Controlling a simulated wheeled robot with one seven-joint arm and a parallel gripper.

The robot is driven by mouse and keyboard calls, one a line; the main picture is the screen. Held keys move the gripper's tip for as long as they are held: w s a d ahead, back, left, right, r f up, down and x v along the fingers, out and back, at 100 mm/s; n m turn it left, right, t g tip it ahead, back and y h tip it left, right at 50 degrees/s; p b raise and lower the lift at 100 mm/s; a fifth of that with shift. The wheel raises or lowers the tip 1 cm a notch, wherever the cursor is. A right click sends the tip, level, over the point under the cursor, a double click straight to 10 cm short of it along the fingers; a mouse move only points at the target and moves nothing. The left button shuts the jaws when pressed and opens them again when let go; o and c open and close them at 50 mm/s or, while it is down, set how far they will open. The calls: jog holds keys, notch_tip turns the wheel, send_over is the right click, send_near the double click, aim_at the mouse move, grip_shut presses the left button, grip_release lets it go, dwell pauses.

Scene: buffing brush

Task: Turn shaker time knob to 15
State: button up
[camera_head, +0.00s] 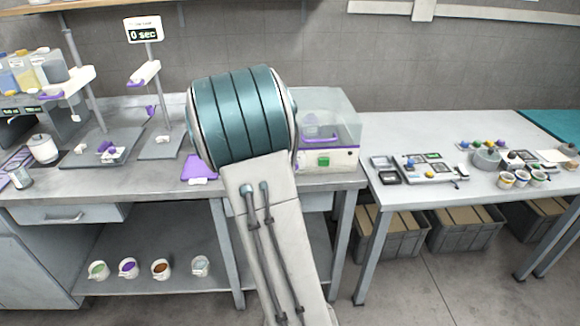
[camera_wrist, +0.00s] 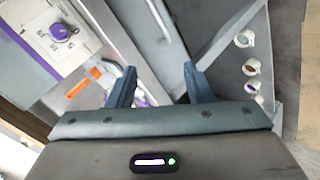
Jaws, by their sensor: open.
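A round purple knob (camera_wrist: 62,32) sits on a white panel (camera_wrist: 85,42) with small dark markings around it, at the upper left of the wrist view. In the head view, my arm hides the gripper, and I cannot make out this knob there. A display sign (camera_head: 143,31) on a post reads "0 sec".
A clear-lidded machine (camera_head: 330,145) stands right of my arm on the bench. Stands with purple parts (camera_head: 108,150) are at the left. Several cups (camera_head: 128,268) sit on the lower shelf. A second table (camera_head: 400,200) holds small items. An orange bar (camera_wrist: 78,88) lies near the panel.

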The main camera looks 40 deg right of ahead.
jog(key=s+d+r+n+t+h+p, duration=0.1)
jog(key=s+d+n+t+h+p, duration=0.15)
jog(key=d+n, duration=0.35)
jog(key=s+d+r+n+t+h+p, duration=0.1)
jog(key=d+r+n+t+h, duration=0.2)
jog(key=n, duration=0.5)
jog(key=shift+t+y, duration=0.35)
jog(key=shift+y, duration=0.2)
jog(key=shift+f+b+x, duration=0.2)
jog(key=shift+b+x, duration=0.4)
jog(key=shift+x, duration=1.7)
jog(key=shift+f+b+x, duration=0.2)
jog(key=shift+b+x, duration=0.35)
jog(key=shift+x, duration=1.7)
jog(key=shift+f+b+x, duration=0.2)
jog(key=shift+b+x, duration=0.4)
jog(key=shift+x, duration=1.7)
jog(key=c, duration=1)
